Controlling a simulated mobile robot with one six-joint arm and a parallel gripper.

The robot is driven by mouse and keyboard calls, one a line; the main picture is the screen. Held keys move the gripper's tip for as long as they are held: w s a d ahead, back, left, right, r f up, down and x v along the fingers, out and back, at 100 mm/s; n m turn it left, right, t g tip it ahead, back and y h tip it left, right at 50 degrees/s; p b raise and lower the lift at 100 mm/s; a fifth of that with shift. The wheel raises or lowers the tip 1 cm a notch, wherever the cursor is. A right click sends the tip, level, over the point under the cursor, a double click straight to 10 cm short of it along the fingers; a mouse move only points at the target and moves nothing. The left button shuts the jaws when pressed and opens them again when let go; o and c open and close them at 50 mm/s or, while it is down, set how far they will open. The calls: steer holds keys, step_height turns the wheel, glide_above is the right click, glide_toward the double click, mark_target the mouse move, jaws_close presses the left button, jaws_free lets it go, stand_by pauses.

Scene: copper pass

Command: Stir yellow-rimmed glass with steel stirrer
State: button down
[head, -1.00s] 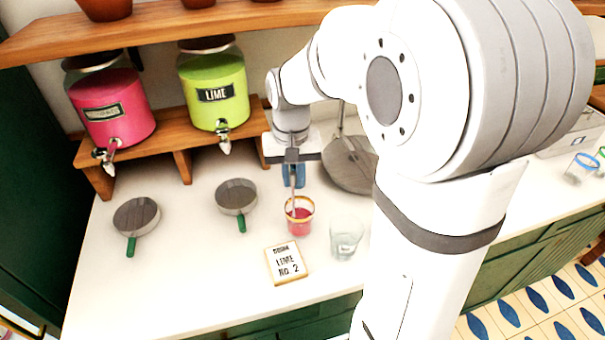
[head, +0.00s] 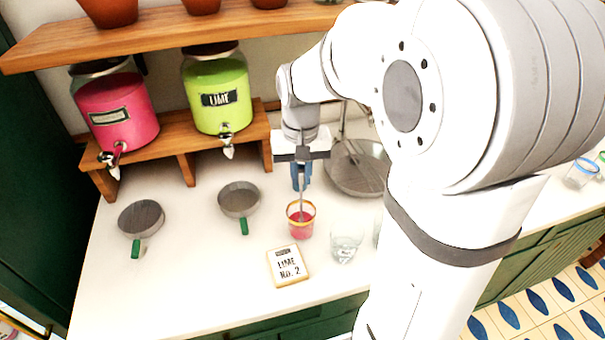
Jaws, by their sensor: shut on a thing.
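The yellow-rimmed glass (head: 301,228) stands upright on the white counter and holds pink-red liquid. My gripper (head: 301,184) is above it, pointing down, shut on the thin steel stirrer (head: 301,206). The stirrer hangs near upright, and its lower end reaches down into the glass. Its tip is hidden by the glass wall and the liquid.
A clear glass (head: 346,247) stands right of the yellow-rimmed one. A sign (head: 288,266) reading "LIME NO. 2" lies in front. A round steel pan (head: 357,168) is behind. Pink (head: 117,112) and lime (head: 217,92) dispensers stand on a wooden stand.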

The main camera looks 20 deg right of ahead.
steer(key=shift+r+p, duration=2.05)
steer(key=shift+r, duration=1.05)
